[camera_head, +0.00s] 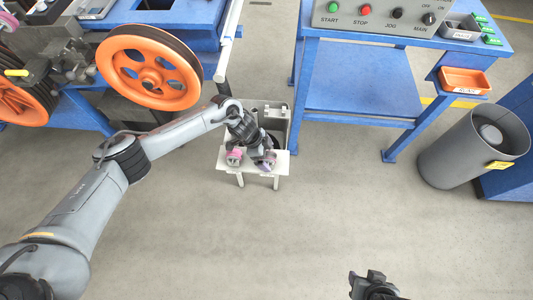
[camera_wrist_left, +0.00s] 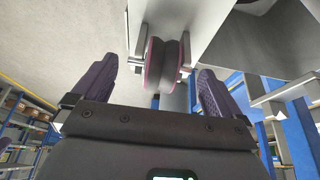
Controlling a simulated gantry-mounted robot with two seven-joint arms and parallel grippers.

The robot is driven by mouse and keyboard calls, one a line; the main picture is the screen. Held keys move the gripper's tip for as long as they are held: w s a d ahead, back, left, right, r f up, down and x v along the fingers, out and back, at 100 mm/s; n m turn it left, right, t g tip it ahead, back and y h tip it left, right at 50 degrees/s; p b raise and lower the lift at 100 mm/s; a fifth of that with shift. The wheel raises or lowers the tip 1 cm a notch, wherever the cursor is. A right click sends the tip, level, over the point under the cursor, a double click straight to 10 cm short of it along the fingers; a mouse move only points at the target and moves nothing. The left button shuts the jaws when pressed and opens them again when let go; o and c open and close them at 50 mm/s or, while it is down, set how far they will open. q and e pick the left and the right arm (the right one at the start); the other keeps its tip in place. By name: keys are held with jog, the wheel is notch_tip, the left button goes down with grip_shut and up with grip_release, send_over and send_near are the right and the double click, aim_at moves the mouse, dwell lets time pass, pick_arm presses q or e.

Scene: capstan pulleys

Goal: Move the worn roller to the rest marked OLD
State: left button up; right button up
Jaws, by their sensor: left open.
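A dark roller with pink rims (camera_wrist_left: 165,62) shows in the left wrist view, between the two purple-padded fingers of my left gripper (camera_wrist_left: 155,82). The fingers are wide open, with a gap on both sides of the roller. In the head view my left gripper (camera_head: 262,157) is over a small white stand (camera_head: 282,158). A pinkish roller (camera_head: 235,157) sits at the stand's left. At the right, pink and purple parts overlap the fingers. I cannot read an OLD mark or tell which roller is worn. My right gripper (camera_head: 372,284) is at the bottom edge, its jaws unclear.
A large orange wheel (camera_head: 150,67) stands left of the stand. A blue bench (camera_head: 358,80) with a button panel (camera_head: 382,14) is to the right. An orange bin (camera_head: 465,80) and a grey barrel (camera_head: 462,155) are farther right. The floor in front is clear.

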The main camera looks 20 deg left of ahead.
pick_arm(q)
jog(key=p+v, duration=0.3)
jog(key=v, duration=0.7)
jog(key=shift+r+p, duration=0.35)
jog(key=shift+r, duration=0.05)
jog(key=shift+a, duration=0.15)
